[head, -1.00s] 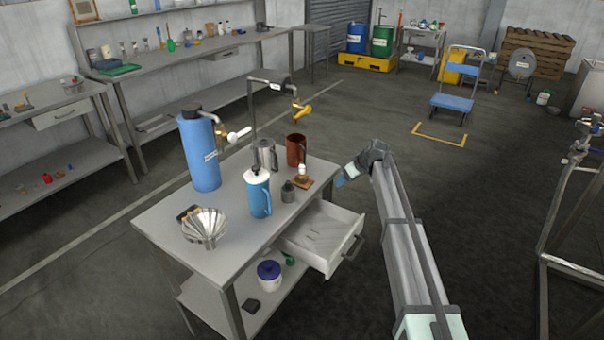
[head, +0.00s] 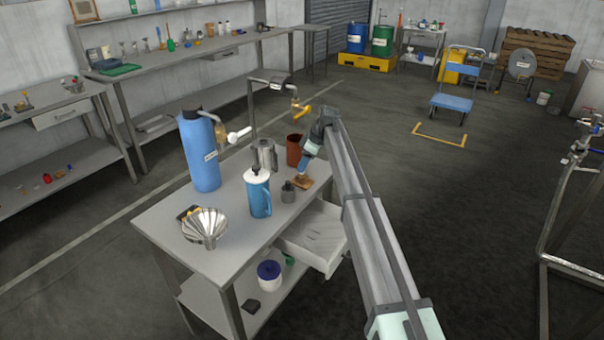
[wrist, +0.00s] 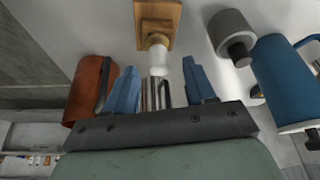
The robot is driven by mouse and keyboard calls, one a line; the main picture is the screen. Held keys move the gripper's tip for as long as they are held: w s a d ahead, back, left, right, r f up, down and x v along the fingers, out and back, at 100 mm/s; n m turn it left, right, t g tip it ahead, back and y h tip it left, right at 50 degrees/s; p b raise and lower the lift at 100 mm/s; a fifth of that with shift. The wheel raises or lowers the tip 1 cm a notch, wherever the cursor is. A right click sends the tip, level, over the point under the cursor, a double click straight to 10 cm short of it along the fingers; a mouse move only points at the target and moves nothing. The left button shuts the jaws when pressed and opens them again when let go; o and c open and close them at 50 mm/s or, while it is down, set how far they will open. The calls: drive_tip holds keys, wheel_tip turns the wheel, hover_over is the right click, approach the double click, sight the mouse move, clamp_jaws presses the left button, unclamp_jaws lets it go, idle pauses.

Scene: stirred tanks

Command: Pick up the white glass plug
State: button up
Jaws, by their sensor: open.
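The white glass plug (wrist: 158,55) shows in the wrist view at the end of a small wooden block (wrist: 157,12), with a light-brown piece between them. It lies just ahead of my gripper (wrist: 160,66), roughly in line with the gap between the two blue fingers. The fingers are open, and I see nothing clamped between them. In the head view my gripper (head: 303,170) is low over the wooden block (head: 304,183) on the table and hides the plug. I cannot tell whether a finger touches the plug.
A brown jug (head: 293,150), a steel jug (head: 264,157), a small grey bottle (head: 288,193) and a blue jug (head: 259,198) stand close by. A tall blue cylinder (head: 198,155) and a fluted metal funnel (head: 205,227) are further left. An open drawer (head: 318,240) juts out below.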

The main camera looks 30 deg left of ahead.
drive_tip(key=shift+x, duration=1.85)
drive_tip(key=shift+w, duration=0.1)
drive_tip(key=c, duration=1)
